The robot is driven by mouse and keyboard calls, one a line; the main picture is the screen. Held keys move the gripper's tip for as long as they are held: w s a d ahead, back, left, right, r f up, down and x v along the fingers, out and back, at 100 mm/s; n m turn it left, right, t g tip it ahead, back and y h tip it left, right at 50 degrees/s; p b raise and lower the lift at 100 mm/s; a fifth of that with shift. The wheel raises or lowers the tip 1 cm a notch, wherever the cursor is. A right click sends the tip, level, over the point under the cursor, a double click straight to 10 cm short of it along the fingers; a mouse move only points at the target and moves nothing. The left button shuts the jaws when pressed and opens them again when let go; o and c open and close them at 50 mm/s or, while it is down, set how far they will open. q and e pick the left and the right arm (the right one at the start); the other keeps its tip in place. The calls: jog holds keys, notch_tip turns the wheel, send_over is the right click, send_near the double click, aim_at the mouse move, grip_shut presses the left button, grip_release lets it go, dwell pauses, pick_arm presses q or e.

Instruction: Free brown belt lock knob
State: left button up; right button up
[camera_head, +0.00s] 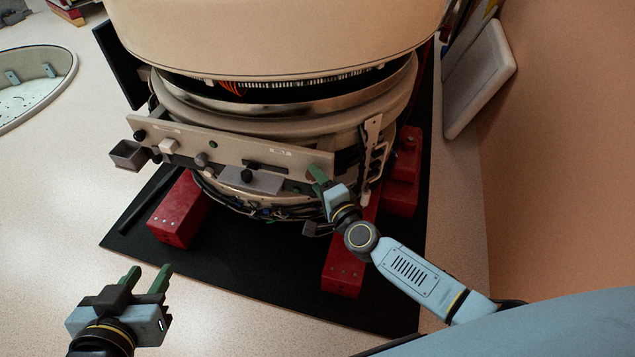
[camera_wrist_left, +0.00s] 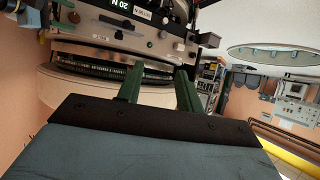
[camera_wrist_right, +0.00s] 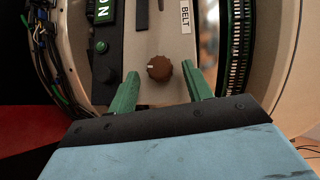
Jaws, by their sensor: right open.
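The brown knob (camera_wrist_right: 159,68) sits on the beige panel beside a white label reading "BELT" (camera_wrist_right: 185,19) in the right wrist view. It is round and ridged, with a pale pointer mark. My right gripper (camera_wrist_right: 158,92) is open, its green fingertips on either side of the knob's lower part; I cannot tell whether they touch it. In the head view my right gripper (camera_head: 318,176) is at the right end of the front panel (camera_head: 225,150), and the knob is not clearly visible there. My left gripper (camera_head: 146,276) is open and empty over the floor at lower left.
The large round gantry (camera_head: 270,35) stands on red blocks (camera_head: 180,208) on a black mat (camera_head: 250,270). A small open box (camera_head: 128,154) juts from the panel's left end. Cables hang below the panel. A white oval cover (camera_head: 45,85) lies at far left.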

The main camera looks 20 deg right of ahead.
pick_arm(q)
jog(key=shift+w+d+r, duration=0.15)
jog(key=shift+w+r, duration=0.05)
jog(key=shift+r, duration=0.1)
pick_arm(e)
jog(key=shift+w+a, duration=0.1)
jog(key=shift+w, duration=0.15)
jog(key=c, duration=1)
pick_arm(q)
jog(key=s+a+f+g+y+p, duration=0.2)
jog(key=s+a+f+g+p, duration=0.2)
jog(key=s+a+f+g, duration=0.2)
jog(key=s+f+g, duration=0.2)
jog(key=s+f, duration=0.2)
jog(key=f, duration=0.1)
jog(key=shift+s+f+n+g+y+p, duration=0.25)
jog(key=shift+s+n+g+y+p, duration=0.05)
jog(key=shift+s+g+y+p, duration=0.1)
pick_arm(e)
jog(key=shift+r+n+g, duration=0.15)
jog(key=shift+n+g, duration=0.25)
jog(key=o, duration=1)
